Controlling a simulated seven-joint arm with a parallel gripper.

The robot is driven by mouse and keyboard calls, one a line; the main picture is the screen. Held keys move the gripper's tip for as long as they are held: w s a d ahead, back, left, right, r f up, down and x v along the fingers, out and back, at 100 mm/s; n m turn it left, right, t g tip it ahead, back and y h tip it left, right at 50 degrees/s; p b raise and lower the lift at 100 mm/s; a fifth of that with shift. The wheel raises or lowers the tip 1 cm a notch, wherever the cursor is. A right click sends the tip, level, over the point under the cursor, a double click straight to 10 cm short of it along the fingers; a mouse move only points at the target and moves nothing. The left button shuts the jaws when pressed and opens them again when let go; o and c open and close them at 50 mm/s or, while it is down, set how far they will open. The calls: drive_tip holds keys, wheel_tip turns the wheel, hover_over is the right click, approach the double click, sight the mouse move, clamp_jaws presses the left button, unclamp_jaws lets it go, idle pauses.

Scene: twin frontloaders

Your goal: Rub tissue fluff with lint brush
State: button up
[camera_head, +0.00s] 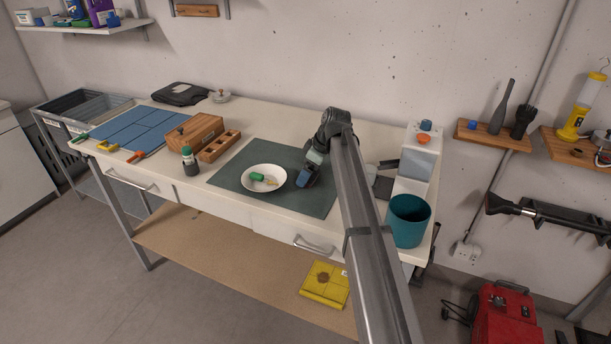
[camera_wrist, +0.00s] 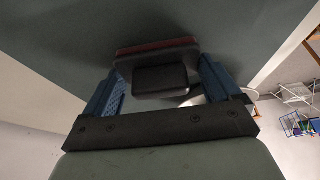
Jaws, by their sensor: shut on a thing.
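My gripper (camera_head: 304,181) is over the right part of the dark green mat (camera_head: 232,180), just right of a white plate (camera_head: 280,186). In the wrist view its two blue fingers (camera_wrist: 161,82) are shut on a dark block with a reddish edge, which looks like the lint brush (camera_wrist: 158,53). The brush is close to the mat; I cannot tell whether it touches. In the head view the gripper hides the brush. The plate holds a green piece (camera_head: 257,177) and a small beige piece (camera_head: 271,181). I cannot make out the tissue fluff for certain.
Left of the mat stand a wooden box (camera_head: 195,132) and a dark bottle with a green cap (camera_head: 190,162). A teal bin (camera_head: 408,221) and a white dispenser (camera_head: 416,160) stand at the right. The mat's left part is clear.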

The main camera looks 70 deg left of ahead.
sight(300, 192)
drive_tip(key=w+a, duration=0.3)
drive_tip(key=shift+w+d, duration=0.3)
drive_tip(key=shift+d, duration=0.55)
drive_tip(key=shift+s+d, duration=3.5)
drive_tip(key=shift+s, duration=0.1)
drive_tip(key=shift+w+a, duration=3.65)
drive_tip(key=shift+a, duration=0.1)
drive_tip(key=shift+r, duration=4.1)
drive_tip(key=shift+d, duration=0.1)
